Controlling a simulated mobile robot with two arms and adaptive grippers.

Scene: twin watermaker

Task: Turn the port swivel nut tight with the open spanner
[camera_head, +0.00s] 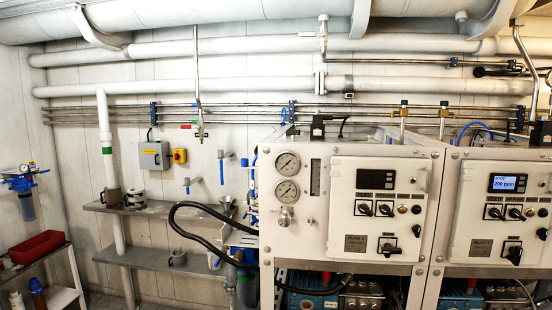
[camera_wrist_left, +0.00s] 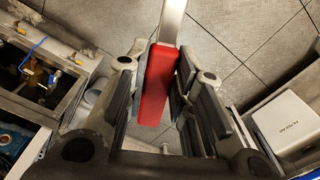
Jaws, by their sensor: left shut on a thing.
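My left gripper (camera_wrist_left: 160,70) is shut on the red handle of a tool (camera_wrist_left: 155,92) in the left wrist view. A flat silver shank (camera_wrist_left: 172,20) runs from the handle up out of the picture, so its jaw end is hidden. The tool is held above the tiled floor. Neither gripper shows in the head view. The head view shows two white watermaker cabinets, the left one (camera_head: 342,230) and the right one (camera_head: 462,225). I cannot make out the port swivel nut in either view.
An open frame with brass fittings and a blue-handled valve (camera_wrist_left: 42,72) is left in the wrist view. A white box (camera_wrist_left: 287,124) is at the right. In the head view, black hose (camera_head: 190,235) loops beside the left cabinet, near wall shelves (camera_head: 155,210). A red tray (camera_head: 36,246) sits far left.

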